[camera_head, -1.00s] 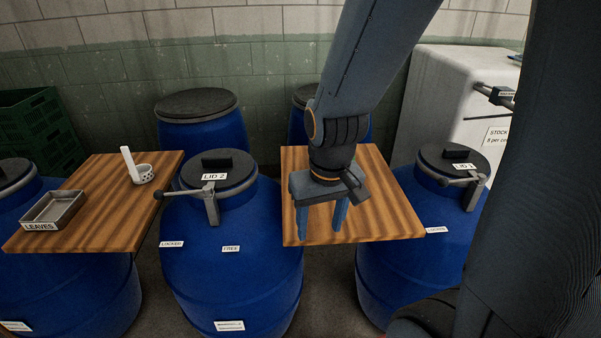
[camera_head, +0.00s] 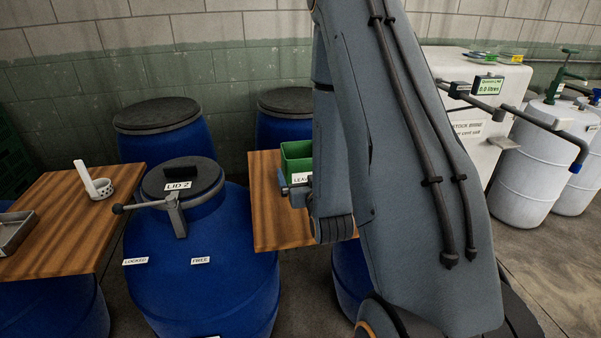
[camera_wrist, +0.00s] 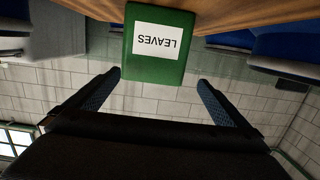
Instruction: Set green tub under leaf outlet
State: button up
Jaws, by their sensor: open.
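The green tub (camera_head: 296,158) stands on the right wooden board, partly hidden behind my arm in the head view. In the wrist view, which is upside down, the tub (camera_wrist: 157,45) shows its white LEAVES label straight ahead. My gripper (camera_wrist: 158,80) is open, with its two blue fingers apart and the tub's face centred in the gap beyond the tips. I cannot tell whether the fingers reach beside the tub. In the head view my gripper (camera_head: 299,193) is mostly hidden by my arm. I cannot make out a leaf outlet.
A blue barrel with LID 2 (camera_head: 190,265) stands left of the right board (camera_head: 275,215). A white cabinet (camera_head: 480,150) and white drums (camera_head: 530,170) stand at right.

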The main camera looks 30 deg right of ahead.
aim_at(305, 160)
jog(key=shift+s+d+r+t+h, duration=0.2)
jog(key=shift+s+d+t+h, duration=0.2)
jog(key=shift+d+t, duration=0.2)
jog(key=shift+w+d+r, duration=0.1)
jog(key=shift+w+r, duration=0.05)
jog(key=shift+w, duration=0.05)
jog(key=p+x, duration=0.2)
jog(key=x, duration=0.3)
jog(key=shift+r, duration=0.1)
jog(key=shift+p+x, duration=1.4)
jog(key=shift+x, duration=1.85)
jog(key=shift+c, duration=0.3)
jog(key=c, duration=1.1)
jog(key=shift+c, duration=0.9)
jog(key=shift+w, duration=0.1)
